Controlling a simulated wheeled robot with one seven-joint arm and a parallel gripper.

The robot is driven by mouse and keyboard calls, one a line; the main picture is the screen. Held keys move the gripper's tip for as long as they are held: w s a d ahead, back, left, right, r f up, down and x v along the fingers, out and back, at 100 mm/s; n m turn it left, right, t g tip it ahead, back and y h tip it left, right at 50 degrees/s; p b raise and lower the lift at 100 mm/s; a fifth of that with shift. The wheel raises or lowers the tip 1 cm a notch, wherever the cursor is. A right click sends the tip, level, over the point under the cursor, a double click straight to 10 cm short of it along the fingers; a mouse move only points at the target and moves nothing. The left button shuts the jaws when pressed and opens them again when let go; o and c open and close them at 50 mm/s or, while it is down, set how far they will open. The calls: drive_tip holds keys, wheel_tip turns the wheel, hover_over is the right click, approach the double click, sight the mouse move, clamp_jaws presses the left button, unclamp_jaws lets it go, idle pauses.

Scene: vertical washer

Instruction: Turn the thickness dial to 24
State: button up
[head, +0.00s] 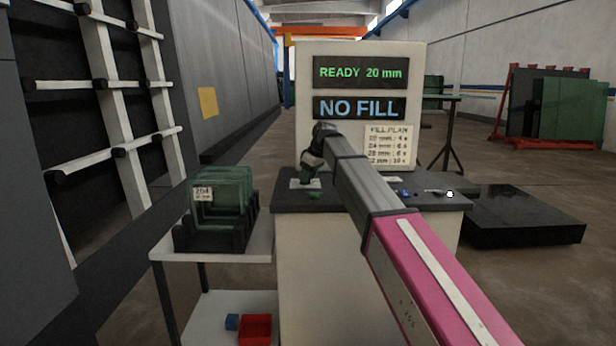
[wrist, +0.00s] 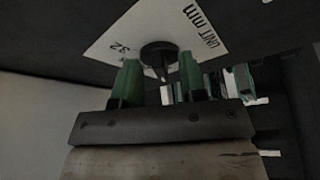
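The thickness dial (wrist: 159,52) is a dark round knob on a white plate (wrist: 125,35) in the wrist view. The plate reads "UNIT mm" and "32"; other numbers are hidden. My gripper (wrist: 160,78) has two green fingers with a clear gap between them, one on each side of the dial's near edge. I cannot tell whether they touch it. In the head view my gripper (head: 309,179) points down at the white plate (head: 296,184) on the console top, and the dial is hidden. The upper display (head: 361,73) reads "READY 20 mm".
A lower display (head: 360,108) reads "NO FILL", above a "FILL PLAN" sheet (head: 391,146). A green button (head: 314,196) is near the plate, and small controls (head: 405,193) are farther right. A rack of glass panes (head: 222,205) stands on the left cart.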

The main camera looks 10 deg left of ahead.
clamp_jaws()
drive_tip(key=shift+s+m, duration=0.1)
drive_tip(key=shift+m, duration=0.3)
drive_tip(key=m, duration=0.1)
drive_tip(key=m+t, duration=0.1)
drive_tip(key=m, duration=0.1)
drive_tip(key=shift+s+a+t+h, duration=0.1)
drive_tip(key=shift+s+t+h, duration=0.1)
drive_tip(key=shift+t+h, duration=0.1)
drive_tip(key=shift+a+m+t+h, duration=0.1)
drive_tip(key=shift+m+t+h, duration=0.35)
drive_tip(key=shift+m, duration=1.55)
